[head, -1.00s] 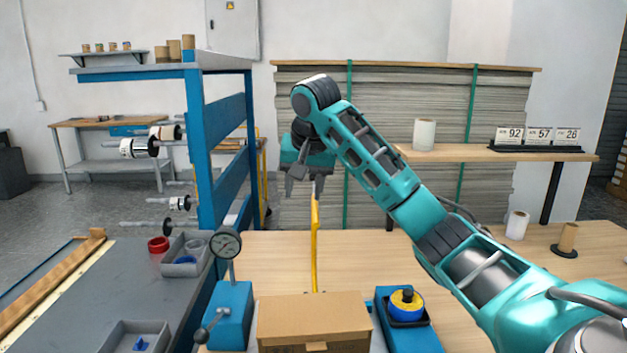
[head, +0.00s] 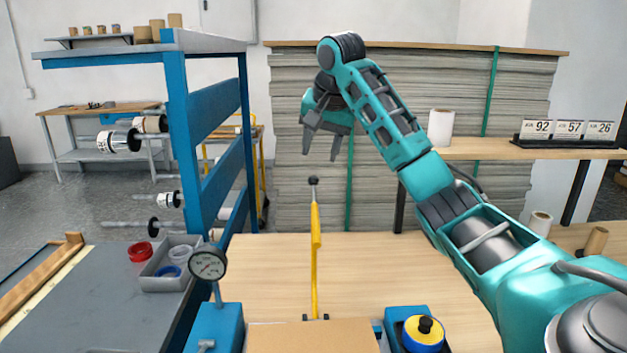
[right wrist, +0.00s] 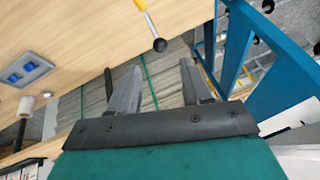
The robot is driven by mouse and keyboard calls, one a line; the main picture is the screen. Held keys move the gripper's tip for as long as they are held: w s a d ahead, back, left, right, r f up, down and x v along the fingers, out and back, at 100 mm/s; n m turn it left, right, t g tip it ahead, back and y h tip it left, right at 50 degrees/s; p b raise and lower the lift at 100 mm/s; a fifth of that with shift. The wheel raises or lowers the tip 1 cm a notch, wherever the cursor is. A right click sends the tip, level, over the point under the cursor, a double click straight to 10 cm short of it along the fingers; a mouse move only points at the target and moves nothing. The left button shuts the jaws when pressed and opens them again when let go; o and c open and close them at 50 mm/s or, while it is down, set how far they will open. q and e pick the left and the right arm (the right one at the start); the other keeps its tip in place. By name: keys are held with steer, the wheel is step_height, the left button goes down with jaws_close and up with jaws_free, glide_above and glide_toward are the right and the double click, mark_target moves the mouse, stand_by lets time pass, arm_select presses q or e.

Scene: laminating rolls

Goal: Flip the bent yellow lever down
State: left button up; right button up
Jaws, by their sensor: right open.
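The bent yellow lever (head: 314,248) stands upright behind the cardboard box in the head view, with a thin grey tip ending in a dark knob. In the right wrist view the lever's knob (right wrist: 159,45) shows beyond the fingertips, near the top. My right gripper (head: 320,158) is open and empty, above the knob and apart from it; its two spread fingers also show in the right wrist view (right wrist: 160,76). My left gripper is not in view.
A brown box (head: 310,338) lies at the front, between a blue stand with a dial gauge (head: 208,263) and a blue block with a yellow roll (head: 423,333). A blue rack (head: 178,130) rises at left. The wooden tabletop (head: 400,275) is largely bare around the lever.

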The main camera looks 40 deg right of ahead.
mark_target(314, 176)
steer(key=x, duration=1)
steer(key=shift+w+f, duration=0.1)
jaws_close()
